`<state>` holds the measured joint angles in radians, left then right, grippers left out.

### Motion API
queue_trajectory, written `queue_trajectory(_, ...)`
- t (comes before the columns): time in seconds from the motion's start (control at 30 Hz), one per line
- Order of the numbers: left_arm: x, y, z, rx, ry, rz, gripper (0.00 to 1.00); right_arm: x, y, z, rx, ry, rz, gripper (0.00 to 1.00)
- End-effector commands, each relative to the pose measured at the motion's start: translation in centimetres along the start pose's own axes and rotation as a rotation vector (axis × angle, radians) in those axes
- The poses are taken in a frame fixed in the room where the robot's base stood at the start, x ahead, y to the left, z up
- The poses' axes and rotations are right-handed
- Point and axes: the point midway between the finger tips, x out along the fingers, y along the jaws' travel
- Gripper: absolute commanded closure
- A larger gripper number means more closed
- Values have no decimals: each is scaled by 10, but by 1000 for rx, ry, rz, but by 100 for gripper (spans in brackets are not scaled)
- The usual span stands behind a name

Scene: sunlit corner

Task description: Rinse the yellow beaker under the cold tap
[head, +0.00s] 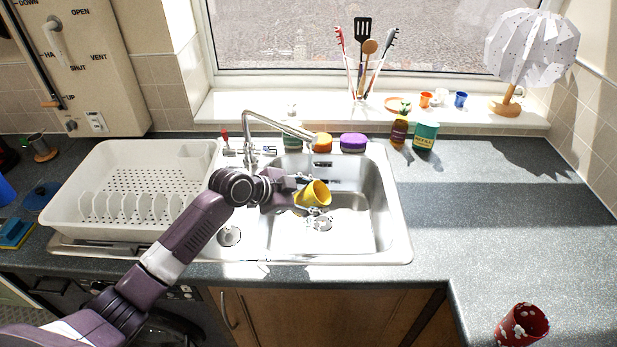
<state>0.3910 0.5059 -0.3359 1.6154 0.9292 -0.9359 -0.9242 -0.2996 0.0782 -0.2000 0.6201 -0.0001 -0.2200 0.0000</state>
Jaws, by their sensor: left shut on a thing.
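The yellow beaker (311,194) is over the sink basin (375,215), tilted on its side. My left gripper (296,187) is shut on it from the left. The steel tap (283,124) stands behind the basin, its spout end above and behind the beaker in the picture. The tap has a blue-marked handle (270,151) on the right and a red-topped handle (225,138) on the left. I make out no clear stream of water. My right gripper is not in view.
A white dish rack (130,160) fills the drainer on the left. An orange sponge (322,142), a purple sponge (353,142), a brown jar (399,132) and a teal tin (425,136) stand behind the sink. A red spotted cup (522,325) is front right. The right counter is mostly clear.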

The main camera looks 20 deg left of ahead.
Motion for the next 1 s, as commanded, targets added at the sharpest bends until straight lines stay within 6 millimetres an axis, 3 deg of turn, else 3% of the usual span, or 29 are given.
queue_trajectory(0.23,-4,-1,-4,1,1,-1,75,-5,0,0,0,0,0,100)
queue_trajectory(0.8,-50,10,-34,1,0,1,75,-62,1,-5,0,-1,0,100)
queue_trajectory(1.0,-53,13,-35,0,0,1,75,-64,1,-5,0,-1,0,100)
